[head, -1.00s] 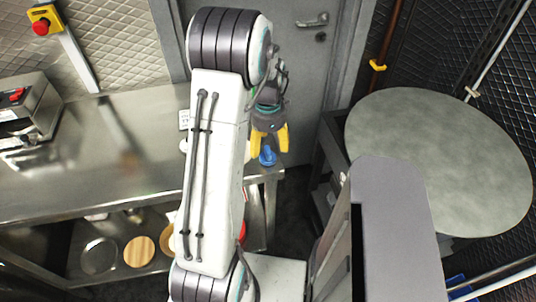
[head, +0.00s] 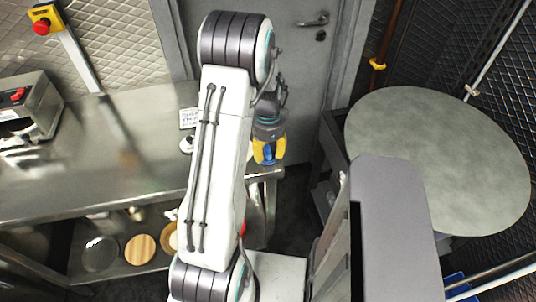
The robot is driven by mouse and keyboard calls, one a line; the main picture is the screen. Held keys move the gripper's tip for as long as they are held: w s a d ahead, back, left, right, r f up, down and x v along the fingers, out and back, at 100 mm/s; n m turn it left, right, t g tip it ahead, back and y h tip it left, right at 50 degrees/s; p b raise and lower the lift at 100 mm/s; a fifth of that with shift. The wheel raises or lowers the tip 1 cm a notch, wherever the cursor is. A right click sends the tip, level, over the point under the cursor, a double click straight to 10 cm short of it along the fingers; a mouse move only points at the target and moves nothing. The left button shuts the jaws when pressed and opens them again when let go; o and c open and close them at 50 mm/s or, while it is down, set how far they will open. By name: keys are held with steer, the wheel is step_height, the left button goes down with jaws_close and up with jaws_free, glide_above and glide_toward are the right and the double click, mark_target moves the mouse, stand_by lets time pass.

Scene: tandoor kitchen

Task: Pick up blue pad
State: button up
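The blue pad (head: 268,156) is small in the head view, at the right end of the steel counter. My gripper (head: 269,153), with yellow fingers, is lowered over it. One finger is on each side of the pad, and the pad's blue shows between them. The fingers look close around it, but I cannot tell whether they touch it. The lower part of the pad is partly hidden by the fingers.
The steel counter (head: 90,165) runs left, with a machine (head: 32,108) on it. A white card (head: 187,118) stands left of my arm. A round grey tabletop (head: 440,150) is at right. A grey door (head: 300,60) is behind. Plates and a wooden board (head: 140,250) lie on the lower shelf.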

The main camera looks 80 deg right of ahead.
mark_target(270, 150)
jaws_close()
stand_by(0.3)
steer(key=shift+r, duration=0.55)
steer(key=r, duration=0.2)
steer(key=r+b, duration=0.1)
steer(key=shift+s+a+r, duration=0.15)
steer(key=shift+s+a, duration=0.05)
steer(key=shift+s, duration=0.1)
steer(key=s+a+r+b, duration=0.2)
steer(key=s+a+r, duration=0.4)
steer(key=s+a, duration=0.1)
steer(key=shift+s+r, duration=0.3)
steer(key=shift+s, duration=0.4)
